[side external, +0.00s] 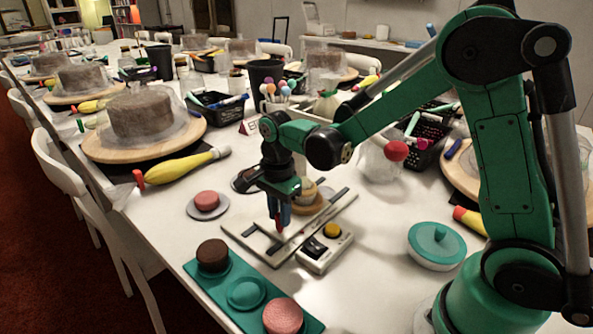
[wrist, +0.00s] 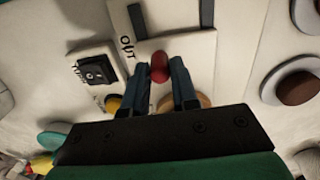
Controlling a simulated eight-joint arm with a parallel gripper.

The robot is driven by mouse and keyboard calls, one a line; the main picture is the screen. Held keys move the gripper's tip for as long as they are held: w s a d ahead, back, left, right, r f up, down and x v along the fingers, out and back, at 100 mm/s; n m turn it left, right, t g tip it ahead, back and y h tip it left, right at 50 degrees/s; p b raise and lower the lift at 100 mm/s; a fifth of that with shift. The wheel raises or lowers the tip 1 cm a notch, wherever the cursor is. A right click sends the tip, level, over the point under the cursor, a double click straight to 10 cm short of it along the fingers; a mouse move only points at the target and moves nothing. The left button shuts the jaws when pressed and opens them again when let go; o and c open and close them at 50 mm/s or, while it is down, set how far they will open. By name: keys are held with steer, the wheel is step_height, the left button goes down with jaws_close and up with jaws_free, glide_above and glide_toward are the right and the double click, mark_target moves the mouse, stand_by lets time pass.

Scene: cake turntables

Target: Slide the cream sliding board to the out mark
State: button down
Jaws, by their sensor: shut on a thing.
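The cream sliding board (wrist: 200,48) lies flat in a cream frame with dark rails (wrist: 207,13); the frame also shows in the side view (side external: 250,236). A red knob (wrist: 159,67) stands on the board. My gripper (wrist: 160,72) points down, its two fingers shut on the knob from either side; in the side view, the gripper (side external: 279,225) is over the frame. The out mark (wrist: 127,47), black "OUT" lettering, is beside the left rail in the wrist view, close to the board's edge. My fingers and palm hide part of the board.
A switch box with a yellow button (side external: 332,230) stands close beside the frame. A teal tray (side external: 225,270) with round cakes is in front. A pink cake on a small plate (side external: 207,212) is to the left, and a teal lidded dish (side external: 437,240) to the right.

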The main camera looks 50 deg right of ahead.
steer(key=shift+w+a, duration=0.1)
steer(key=shift+a, duration=2.25)
steer(key=c, duration=0.7)
jaws_free()
steer(key=shift+r, duration=3.5)
steer(key=s+d+n+t, duration=0.1)
steer(key=s+n+t, duration=0.1)
steer(key=n, duration=0.4)
steer(key=s+d+r+n+t, duration=0.1)
steer(key=s+n+t, duration=0.1)
steer(key=n, duration=0.4)
steer(key=s+d+r+n+t, duration=0.1)
steer(key=s+d+n+t, duration=0.1)
steer(key=n, duration=0.4)
steer(key=shift+s+d+t, duration=0.1)
steer(key=shift+s+t, duration=0.5)
steer(key=shift+s, duration=0.5)
